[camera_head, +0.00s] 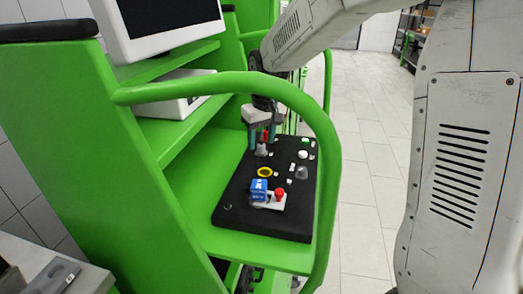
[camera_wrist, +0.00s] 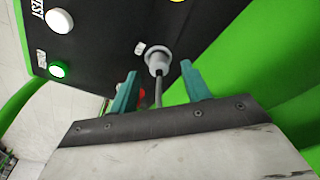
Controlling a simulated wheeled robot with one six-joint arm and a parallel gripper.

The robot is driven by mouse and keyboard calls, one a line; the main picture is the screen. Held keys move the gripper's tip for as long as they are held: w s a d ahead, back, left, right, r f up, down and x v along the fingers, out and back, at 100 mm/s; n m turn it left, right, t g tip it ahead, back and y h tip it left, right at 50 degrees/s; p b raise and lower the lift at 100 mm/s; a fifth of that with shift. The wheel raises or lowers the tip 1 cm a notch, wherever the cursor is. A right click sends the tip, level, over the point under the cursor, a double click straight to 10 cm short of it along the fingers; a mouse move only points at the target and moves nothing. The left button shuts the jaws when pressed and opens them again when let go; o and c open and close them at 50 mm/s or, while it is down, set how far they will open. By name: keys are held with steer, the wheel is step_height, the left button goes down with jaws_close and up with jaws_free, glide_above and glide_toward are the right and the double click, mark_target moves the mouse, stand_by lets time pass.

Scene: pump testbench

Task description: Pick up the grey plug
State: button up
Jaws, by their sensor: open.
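The grey plug (camera_head: 261,150) stands on the black panel (camera_head: 232,205) near its far left edge. In the wrist view the plug (camera_wrist: 158,62) has a wide round light-grey body, and a thin grey stem runs from it toward my gripper. My gripper (camera_head: 261,139) is directly above the plug, pointing down. In the wrist view its two teal fingers (camera_wrist: 160,72) are apart, one on each side of the stem, with visible gaps. Nothing is held. I cannot tell how far the fingertips are from the plug's body.
The panel also bears a yellow ring (camera_head: 265,171), a blue block (camera_head: 259,188), a red button (camera_head: 279,193) and several white and clear knobs. A green rail (camera_head: 322,150) arches over its right side. A green shelf wall (camera_head: 130,165) stands left. Tiled floor (camera_head: 370,200) is clear at right.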

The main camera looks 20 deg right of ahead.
steer(key=shift+f, duration=0.6)
steer(key=c, duration=0.9)
steer(key=shift+r, duration=0.2)
steer(key=shift+w+r, duration=0.1)
steer(key=shift+r, duration=0.15)
step_height(320, 180, up, 3)
steer(key=s, duration=1)
steer(key=s+d+r, duration=0.1)
steer(key=s, duration=0.5)
steer(key=shift+r, duration=0.1)
